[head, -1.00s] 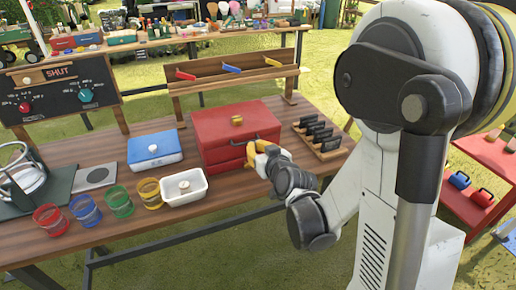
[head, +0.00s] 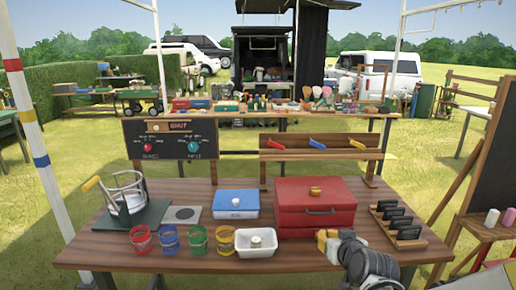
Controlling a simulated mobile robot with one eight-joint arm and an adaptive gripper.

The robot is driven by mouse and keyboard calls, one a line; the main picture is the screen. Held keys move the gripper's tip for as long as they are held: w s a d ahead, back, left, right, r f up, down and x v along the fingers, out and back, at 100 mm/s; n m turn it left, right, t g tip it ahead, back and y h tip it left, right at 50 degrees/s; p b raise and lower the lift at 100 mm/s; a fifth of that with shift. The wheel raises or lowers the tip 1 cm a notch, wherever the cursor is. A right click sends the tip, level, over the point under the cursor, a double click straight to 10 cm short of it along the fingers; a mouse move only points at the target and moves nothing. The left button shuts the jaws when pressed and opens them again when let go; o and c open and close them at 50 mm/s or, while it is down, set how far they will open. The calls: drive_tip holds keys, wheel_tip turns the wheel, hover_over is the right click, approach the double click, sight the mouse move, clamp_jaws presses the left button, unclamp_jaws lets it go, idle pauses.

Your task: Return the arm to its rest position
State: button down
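My gripper (head: 327,241) shows at the lower right of centre in the head view, with yellow fingertips and a dark grey wrist behind it. It points toward the front of the red chest and overlaps the table's front edge in the picture. The fingers are small and partly hidden by the wrist, so I cannot tell whether they are open or shut. Nothing is visibly held. Most of my arm is out of view below.
The wooden table (head: 190,262) holds a red chest (head: 317,212), a blue box (head: 236,204), a white dish (head: 257,244), several coloured jars, and a black-handled rack (head: 398,222) right of my gripper. A shelf (head: 320,143) and a sign board (head: 172,142) stand behind.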

drive_tip(key=s+a+r+g, duration=0.1)
drive_tip(key=s+g, duration=0.1)
drive_tip(key=s, duration=1)
drive_tip(key=s+a+r+g, duration=0.1)
drive_tip(key=s+r+g, duration=0.1)
drive_tip(key=s, duration=1.1)
drive_tip(key=shift+s+a+r+g+h, duration=0.2)
drive_tip(key=shift+g+h, duration=0.1)
drive_tip(key=shift+g, duration=0.5)
